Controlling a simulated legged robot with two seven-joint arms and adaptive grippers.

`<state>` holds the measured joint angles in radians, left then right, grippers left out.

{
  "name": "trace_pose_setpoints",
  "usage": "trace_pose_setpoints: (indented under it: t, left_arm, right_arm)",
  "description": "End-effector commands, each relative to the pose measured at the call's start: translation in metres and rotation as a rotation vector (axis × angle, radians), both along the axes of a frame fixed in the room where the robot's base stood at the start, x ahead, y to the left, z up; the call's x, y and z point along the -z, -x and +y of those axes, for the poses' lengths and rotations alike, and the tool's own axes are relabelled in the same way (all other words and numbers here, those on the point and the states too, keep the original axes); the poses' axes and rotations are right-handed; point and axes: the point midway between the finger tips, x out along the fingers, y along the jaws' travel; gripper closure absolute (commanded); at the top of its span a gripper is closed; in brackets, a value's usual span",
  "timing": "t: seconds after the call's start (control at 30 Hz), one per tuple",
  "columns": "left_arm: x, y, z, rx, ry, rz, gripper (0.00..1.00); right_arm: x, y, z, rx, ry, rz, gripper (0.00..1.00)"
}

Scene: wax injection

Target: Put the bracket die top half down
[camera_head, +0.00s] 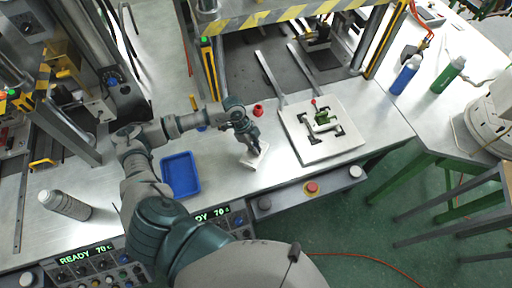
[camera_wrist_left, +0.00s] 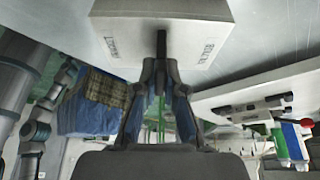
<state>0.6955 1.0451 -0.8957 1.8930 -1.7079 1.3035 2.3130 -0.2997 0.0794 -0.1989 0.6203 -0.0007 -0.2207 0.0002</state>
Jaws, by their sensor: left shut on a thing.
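The bracket die top half (camera_head: 257,163) is a pale block below my left gripper (camera_head: 252,143), near the front of the steel table. It looks tilted in the head view, and I cannot tell whether it touches the table. In the left wrist view the block (camera_wrist_left: 125,38) fills the top middle, with dark lettering on its face. The left gripper (camera_wrist_left: 160,72) is shut on a dark narrow part in the middle of that face. My right gripper is not in view.
A blue tray (camera_head: 166,178) lies left of the block. A white square plate (camera_head: 308,154) with a green part and red-tipped handle lies to the right. A small red item (camera_head: 258,110) stands behind the gripper. A grey bottle (camera_head: 63,205) is at far left. The press frame stands behind.

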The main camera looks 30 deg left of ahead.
Motion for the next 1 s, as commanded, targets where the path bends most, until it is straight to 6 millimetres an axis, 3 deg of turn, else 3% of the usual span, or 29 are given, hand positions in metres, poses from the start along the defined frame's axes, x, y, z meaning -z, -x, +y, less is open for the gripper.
trace_pose_setpoints:
  t: [0.17, 0.2, 0.27, 0.3, 0.67, 1.0]
  left_arm:
    - [0.0, -0.001, 0.0, 0.0, 0.001, -0.003, 1.0]
    - [0.001, 0.0, 0.0, 0.0, -0.001, -0.001, 0.84]
    - [0.001, 0.0, -0.001, 0.0, -0.001, -0.001, 0.69]
    - [0.001, 0.0, -0.001, 0.001, -0.001, -0.001, 0.66]
    - [-0.006, -0.001, 0.002, -0.001, 0.0, -0.004, 0.66]
    - [-0.07, 0.001, 0.029, -0.001, 0.0, -0.006, 0.66]
  right_arm:
    - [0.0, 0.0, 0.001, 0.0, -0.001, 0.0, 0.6]
    - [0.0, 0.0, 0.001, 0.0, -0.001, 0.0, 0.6]
    - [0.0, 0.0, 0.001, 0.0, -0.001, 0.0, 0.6]
    - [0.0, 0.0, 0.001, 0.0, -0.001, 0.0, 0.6]
    - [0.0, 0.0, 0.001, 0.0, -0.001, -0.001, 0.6]
    - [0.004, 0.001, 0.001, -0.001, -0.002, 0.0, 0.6]
